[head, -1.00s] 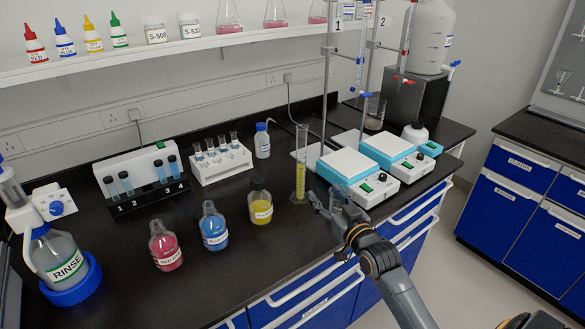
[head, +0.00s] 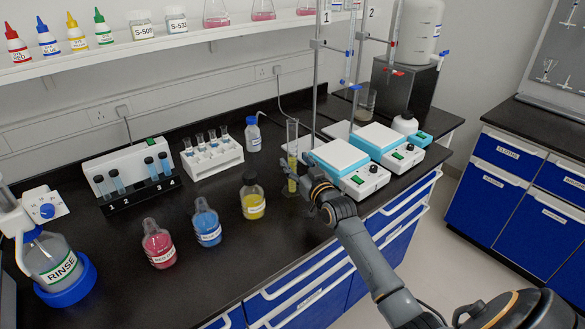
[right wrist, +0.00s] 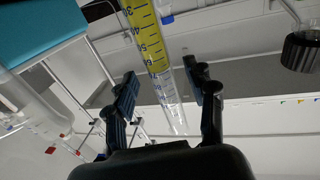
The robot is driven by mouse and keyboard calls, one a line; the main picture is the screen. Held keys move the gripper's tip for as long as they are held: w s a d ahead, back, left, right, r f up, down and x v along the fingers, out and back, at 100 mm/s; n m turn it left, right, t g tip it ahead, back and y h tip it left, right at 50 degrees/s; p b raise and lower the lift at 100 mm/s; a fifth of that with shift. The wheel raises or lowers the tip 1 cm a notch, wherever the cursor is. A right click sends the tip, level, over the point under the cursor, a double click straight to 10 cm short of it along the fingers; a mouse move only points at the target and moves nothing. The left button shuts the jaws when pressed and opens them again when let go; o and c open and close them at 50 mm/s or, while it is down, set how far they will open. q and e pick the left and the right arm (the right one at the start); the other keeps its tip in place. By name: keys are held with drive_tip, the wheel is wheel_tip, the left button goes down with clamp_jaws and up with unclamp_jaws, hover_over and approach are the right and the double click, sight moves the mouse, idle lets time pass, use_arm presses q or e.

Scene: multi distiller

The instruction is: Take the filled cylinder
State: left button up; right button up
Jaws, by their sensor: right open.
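The filled cylinder (head: 292,156) is a tall clear graduated cylinder with yellow liquid, upright on the black bench between the yellow bottle and the hotplates. My right gripper (head: 296,174) is at its side, low on the cylinder in the head view, and covers part of it. In the right wrist view the cylinder (right wrist: 152,50) shows scale marks and yellow liquid, and runs between the two open fingers of my right gripper (right wrist: 165,90). My left gripper is not in view.
A yellow bottle (head: 252,198), a blue bottle (head: 206,224) and a red bottle (head: 158,245) stand left of the cylinder. Two hotplates (head: 340,160) with stands are close on its right. A white tube rack (head: 213,160) is behind. The front bench edge is near my right arm.

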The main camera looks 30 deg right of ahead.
drive_tip(key=w, duration=0.2)
drive_tip(key=shift+w+d+f, duration=0.1)
drive_tip(key=shift+w+d, duration=0.05)
drive_tip(key=shift+w, duration=0.2)
clamp_jaws()
